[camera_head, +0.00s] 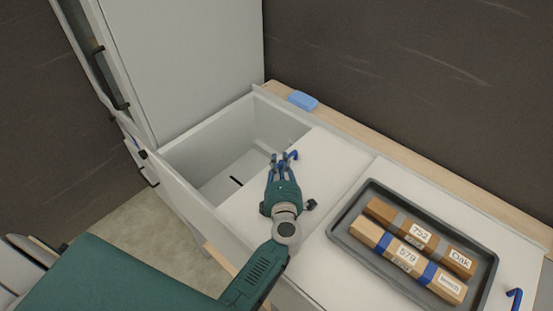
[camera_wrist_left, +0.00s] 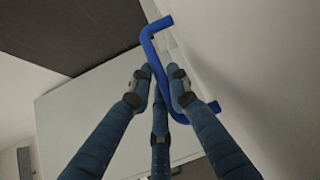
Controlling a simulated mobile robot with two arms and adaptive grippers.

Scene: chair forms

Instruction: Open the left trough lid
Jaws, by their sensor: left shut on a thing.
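The left trough lid (camera_head: 318,168) is a flat white panel. The trough (camera_head: 275,122) beside it shows an open gap to the left of the lid, with grey walls and a pale floor. A blue bent handle (camera_head: 293,155) is on the lid; it also shows in the left wrist view (camera_wrist_left: 154,52). My left gripper (camera_head: 281,160) is shut on this handle, and its blue fingers close around the rod in the left wrist view (camera_wrist_left: 162,82). The fingers partly hide the handle. My right gripper is not in view.
A grey tray (camera_head: 349,205) with two labelled wooden blocks (camera_head: 418,240) sits on the white surface to the right. Another blue handle (camera_head: 515,297) is at the far right. A light blue block (camera_head: 303,100) lies on the wooden back ledge. A tall white panel (camera_head: 185,65) stands at the left.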

